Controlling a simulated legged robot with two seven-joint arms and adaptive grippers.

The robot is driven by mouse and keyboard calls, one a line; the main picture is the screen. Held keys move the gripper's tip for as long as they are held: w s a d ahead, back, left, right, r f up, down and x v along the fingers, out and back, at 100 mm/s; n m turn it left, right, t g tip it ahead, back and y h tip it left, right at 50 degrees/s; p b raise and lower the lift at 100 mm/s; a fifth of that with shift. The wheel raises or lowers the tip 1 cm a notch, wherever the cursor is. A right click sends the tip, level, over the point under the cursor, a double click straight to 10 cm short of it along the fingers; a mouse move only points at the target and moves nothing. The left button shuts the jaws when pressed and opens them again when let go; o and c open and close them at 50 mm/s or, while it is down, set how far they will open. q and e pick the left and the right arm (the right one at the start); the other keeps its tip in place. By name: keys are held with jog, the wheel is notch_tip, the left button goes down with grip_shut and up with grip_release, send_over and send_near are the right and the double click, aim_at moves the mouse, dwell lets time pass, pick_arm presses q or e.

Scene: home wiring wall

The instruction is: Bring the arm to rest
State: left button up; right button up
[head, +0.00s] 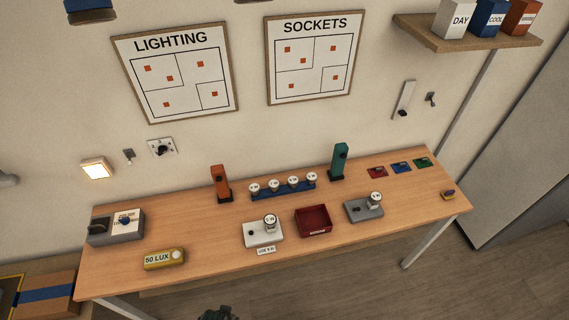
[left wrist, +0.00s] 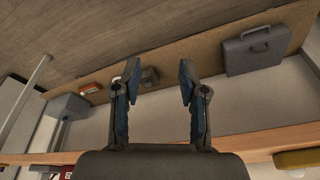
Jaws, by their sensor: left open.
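My left gripper (left wrist: 158,75) is open in the left wrist view, its two dark blue-lined fingers wide apart. Nothing is held between them. The edge of the wooden table (left wrist: 245,143) runs behind and below the fingers in that view. In the head view, a small dark part at the bottom edge looks like the tip of my arm, in front of the table (head: 190,235). It is mostly cut off, and its fingers cannot be made out. My right gripper is in neither view.
On the table stand a yellow 50 LUX meter (head: 164,259), a white lamp base (head: 262,234), a red tray (head: 313,221) and a grey lamp base (head: 364,210). A grey case (left wrist: 255,50) lies beyond the fingers. Floor at the right (head: 480,275) is clear.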

pick_arm(q)
jog(key=s+a+f+g+b, duration=0.1)
jog(key=s+f, duration=0.3)
jog(key=f, duration=0.7)
jog(key=s+f+b, duration=0.1)
jog(key=s+f, duration=0.4)
jog(key=f, duration=0.5)
jog(key=s+a+f+b, duration=0.1)
jog(key=s+a+f, duration=0.1)
jog(key=s+f, duration=0.7)
jog(key=s, duration=0.2)
jog(key=shift+s+a+g, duration=0.2)
jog(key=shift+s+g, duration=0.15)
jog(key=shift+g, duration=0.05)
